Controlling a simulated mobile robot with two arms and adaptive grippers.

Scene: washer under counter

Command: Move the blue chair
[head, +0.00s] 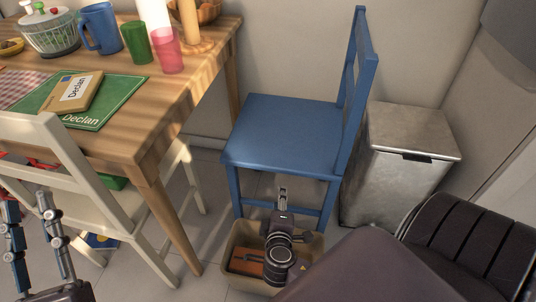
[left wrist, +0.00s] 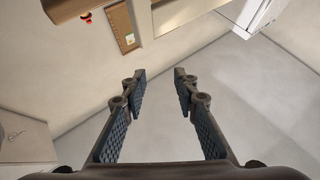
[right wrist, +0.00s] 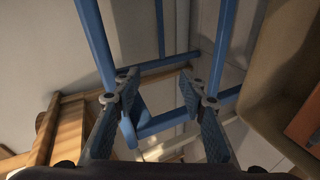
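The blue chair (head: 280,132) stands upright on the floor in the head view, between the wooden table and a metal bin. Its seat faces me and its backrest is on the right. My right gripper (head: 283,194) is low at the front of the chair, below the seat edge. In the right wrist view the chair's legs and rungs (right wrist: 98,45) show beyond the fingers. The right gripper (right wrist: 163,82) is open there, with nothing visibly clamped. My left gripper (head: 26,200) is open and empty at the lower left, beside the white chair; its spread fingers also show in the left wrist view (left wrist: 160,75).
The wooden table (head: 180,75) with dishes and a green mat is at left, a white chair (head: 85,165) before it. A metal bin (head: 412,135) stands right of the blue chair. A tan box (head: 238,240) sits on the floor below my right gripper. A black padded object (head: 470,250) is at lower right.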

